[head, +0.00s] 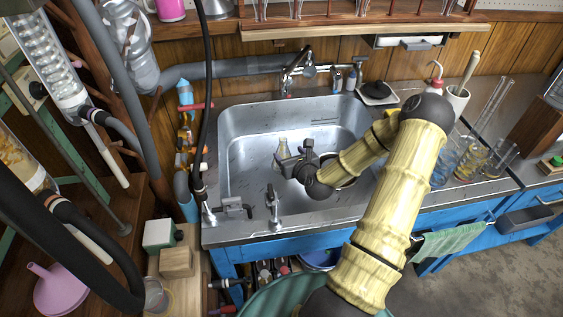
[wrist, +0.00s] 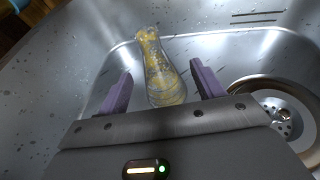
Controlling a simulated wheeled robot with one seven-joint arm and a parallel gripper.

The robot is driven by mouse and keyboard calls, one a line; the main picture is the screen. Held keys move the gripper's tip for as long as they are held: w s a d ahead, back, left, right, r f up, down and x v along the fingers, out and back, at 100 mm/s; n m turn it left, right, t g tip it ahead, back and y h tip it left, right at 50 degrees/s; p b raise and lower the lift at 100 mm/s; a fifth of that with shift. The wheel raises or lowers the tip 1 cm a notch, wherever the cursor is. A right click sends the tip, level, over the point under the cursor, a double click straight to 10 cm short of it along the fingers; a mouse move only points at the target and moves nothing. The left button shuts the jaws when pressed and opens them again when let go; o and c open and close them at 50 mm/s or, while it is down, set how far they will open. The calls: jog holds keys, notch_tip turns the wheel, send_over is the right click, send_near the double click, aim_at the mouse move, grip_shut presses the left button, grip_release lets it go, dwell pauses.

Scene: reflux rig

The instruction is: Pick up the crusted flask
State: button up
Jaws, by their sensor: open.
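The crusted flask (wrist: 160,72) is clear glass with yellow residue inside. In the wrist view it stands out ahead of my gripper (wrist: 158,88), with its lower body between the two purple fingers in the picture and a gap on each side. In the head view the flask (head: 282,148) is in the steel sink, just beyond my gripper (head: 283,157), which hides its lower part. My gripper is open and empty. I cannot tell whether the fingers reach around the flask or stop short of it.
The steel sink (head: 245,115) has walls around the gripper. Its round drain (wrist: 284,120) lies to the right in the wrist view. A faucet (head: 290,75) stands at the back. Glassware (head: 470,160) crowds the right counter, and a black hose (head: 205,80) hangs at the left.

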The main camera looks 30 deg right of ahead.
aim_at(286, 152)
jog(key=shift+r, duration=0.1)
jog(key=shift+x, duration=1.15)
jog(key=shift+w+a+f+b, duration=0.1)
jog(key=shift+w+f+b, duration=0.25)
jog(key=shift+f+b, duration=0.05)
jog(key=b+x, duration=0.1)
jog(key=x, duration=0.3)
jog(key=shift+w+a+f, duration=0.1)
jog(key=shift+f, duration=0.1)
jog(key=c, duration=1.3)
jog(key=shift+r, duration=0.2)
